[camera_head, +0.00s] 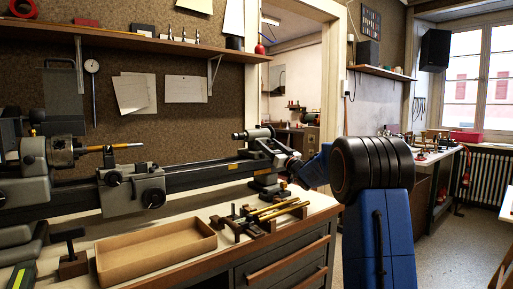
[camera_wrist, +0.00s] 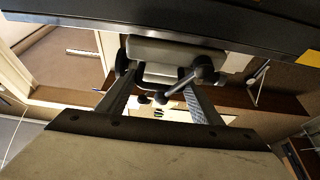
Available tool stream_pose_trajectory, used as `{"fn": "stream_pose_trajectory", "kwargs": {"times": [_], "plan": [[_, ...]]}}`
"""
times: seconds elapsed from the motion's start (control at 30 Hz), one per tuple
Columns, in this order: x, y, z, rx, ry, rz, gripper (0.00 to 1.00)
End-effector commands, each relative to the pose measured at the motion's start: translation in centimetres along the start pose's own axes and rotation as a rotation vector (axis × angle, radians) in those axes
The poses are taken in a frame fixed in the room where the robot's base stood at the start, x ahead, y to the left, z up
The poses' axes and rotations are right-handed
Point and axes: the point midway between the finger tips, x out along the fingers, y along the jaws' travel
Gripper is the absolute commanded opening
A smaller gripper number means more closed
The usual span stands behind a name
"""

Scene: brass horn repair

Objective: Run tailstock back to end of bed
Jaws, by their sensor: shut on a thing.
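In the head view, the grey tailstock (camera_head: 259,133) sits at the right part of the dark lathe bed (camera_head: 205,172), with clear bed between it and the carriage (camera_head: 131,187). My gripper (camera_head: 279,153) is at the tailstock's right side, partly hidden by my arm. In the wrist view, my gripper's two fingers (camera_wrist: 155,76) are on either side of the tailstock's pale grey body (camera_wrist: 160,49) and shut on it. A lever with dark ball knobs (camera_wrist: 205,75) crosses between and over the fingers. The exact contact is hard to see.
The headstock chuck (camera_head: 61,151) holds a brass-coloured rod at the left. An open cardboard tray (camera_head: 150,267) and a dark rack with brass rods (camera_head: 280,209) stand on the bench in front of the bed. A wall shelf (camera_head: 140,42) runs above.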

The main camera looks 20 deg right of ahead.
Motion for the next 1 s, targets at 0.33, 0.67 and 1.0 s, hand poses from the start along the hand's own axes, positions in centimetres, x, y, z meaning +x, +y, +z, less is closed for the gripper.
{"fn": "stream_pose_trajectory", "kwargs": {"times": [0.33,0.67,1.0], "plan": [[0.0,3.9,0.0,0.000,0.000,0.002,0.19],[0.0,4.2,0.0,0.000,0.000,0.001,0.19],[0.0,4.1,0.0,0.000,0.000,0.000,0.67]]}}
